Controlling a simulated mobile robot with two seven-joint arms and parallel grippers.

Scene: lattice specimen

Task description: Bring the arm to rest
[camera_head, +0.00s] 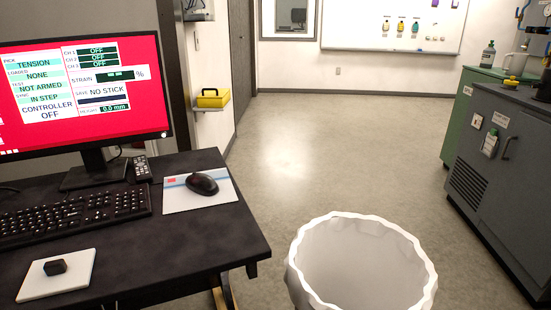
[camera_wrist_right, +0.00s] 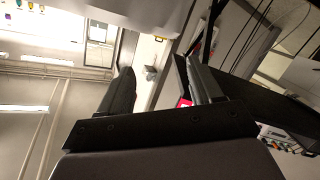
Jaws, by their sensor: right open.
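My right gripper (camera_wrist_right: 161,84) shows in the right wrist view, with its two dark fingers standing well apart. Nothing is held between them. The wrist camera is turned so the room appears tilted, with the whiteboard wall at the upper left and the dark desk (camera_wrist_right: 185,75) behind the right-hand finger. Neither gripper nor arm shows in the head view. My left gripper is in neither view.
A desk (camera_head: 190,240) at the left holds a monitor (camera_head: 80,95), keyboard (camera_head: 75,212), mouse (camera_head: 202,184) and a white plate (camera_head: 40,290) with a small black block (camera_head: 55,267). A white bin (camera_head: 360,265) stands right of it. Middle floor is clear.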

